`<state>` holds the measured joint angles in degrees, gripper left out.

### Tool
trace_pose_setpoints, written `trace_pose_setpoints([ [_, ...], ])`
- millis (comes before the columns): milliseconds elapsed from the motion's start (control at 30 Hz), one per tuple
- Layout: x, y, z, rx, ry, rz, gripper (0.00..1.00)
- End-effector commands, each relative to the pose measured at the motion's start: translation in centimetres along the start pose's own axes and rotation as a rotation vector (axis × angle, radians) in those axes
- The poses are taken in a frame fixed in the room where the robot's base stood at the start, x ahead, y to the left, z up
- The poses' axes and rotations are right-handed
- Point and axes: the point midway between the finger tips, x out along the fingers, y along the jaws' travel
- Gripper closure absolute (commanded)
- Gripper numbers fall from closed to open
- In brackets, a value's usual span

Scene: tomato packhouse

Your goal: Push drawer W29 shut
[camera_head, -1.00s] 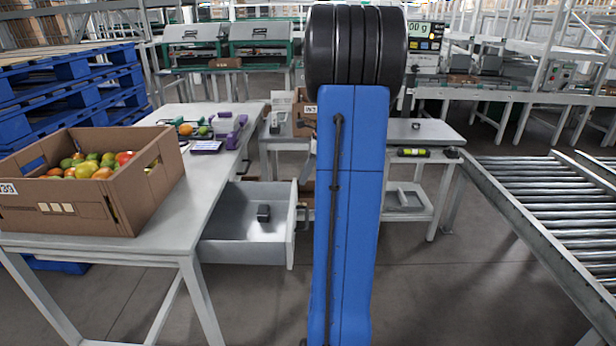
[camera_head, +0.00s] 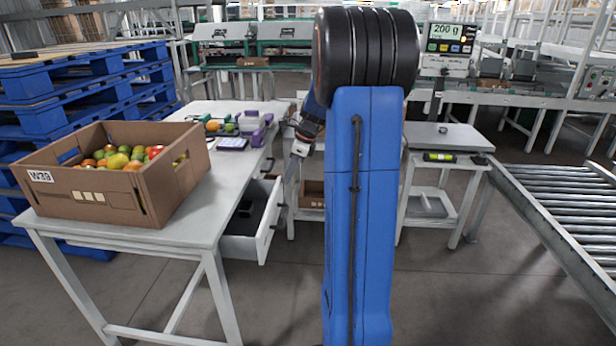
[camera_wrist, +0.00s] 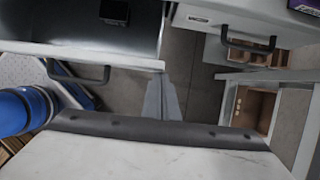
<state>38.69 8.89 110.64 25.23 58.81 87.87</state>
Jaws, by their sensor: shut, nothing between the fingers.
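An open grey drawer (camera_head: 262,232) sticks out from the right side of the left worktable, with a small dark box (camera_head: 245,208) inside. In the wrist view the drawer's front panel (camera_wrist: 120,58) and dark bar handle (camera_wrist: 78,78) show at upper left, with the dark box (camera_wrist: 114,11) behind. I cannot read a number on this drawer. My gripper (camera_wrist: 164,90) is shut and empty, its fingertips close to the right end of the drawer front; I cannot tell whether they touch. In the head view my blue arm hides part of the area beside the drawer.
A second drawer front (camera_wrist: 225,22) with a small label and handle sits at upper right in the wrist view, apparently shut. A tomato carton (camera_head: 110,182) stands on the left worktable (camera_head: 205,215). A roller conveyor (camera_head: 570,215) runs at right. Open floor lies before the drawer.

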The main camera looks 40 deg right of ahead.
Motion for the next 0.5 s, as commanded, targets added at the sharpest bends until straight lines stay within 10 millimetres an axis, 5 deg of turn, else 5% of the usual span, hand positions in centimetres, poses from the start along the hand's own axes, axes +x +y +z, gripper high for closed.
trace_pose_setpoints([
  [200, 1.5, 0.0, 3.8, -0.003, 0.000, 0.000, 1.00],
  [500, 2.3, 0.0, 5.9, 0.001, 0.000, 0.000, 1.00],
])
